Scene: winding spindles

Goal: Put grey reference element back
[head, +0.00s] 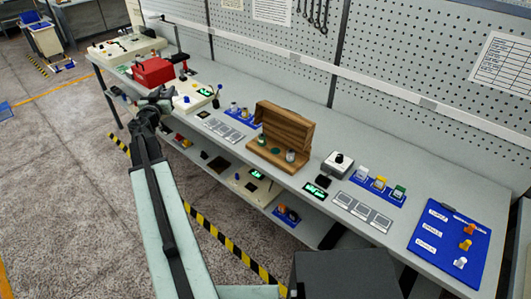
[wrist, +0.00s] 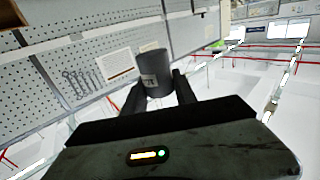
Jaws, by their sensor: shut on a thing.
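My gripper (wrist: 160,88) is shut on a dark grey cylinder with a pale label (wrist: 153,70), the grey reference element, held between its two dark fingers in the wrist view. In the head view, my gripper (head: 158,97) is at the left, in front of the bench, and the element is too small and dark there to tell apart from it. An open wooden case (head: 297,119) stands on the bench, right of my gripper and well apart from it. In it are a green round spot (head: 275,151) and a pale grey piece (head: 290,156).
The bench carries a red box (head: 153,72), blue trays with small parts (head: 376,196), grey square pads (head: 362,212), a black-knobbed device (head: 336,167) and a blue board (head: 450,247). A lower shelf (head: 255,192) and pegboard wall (head: 420,60) bound the space.

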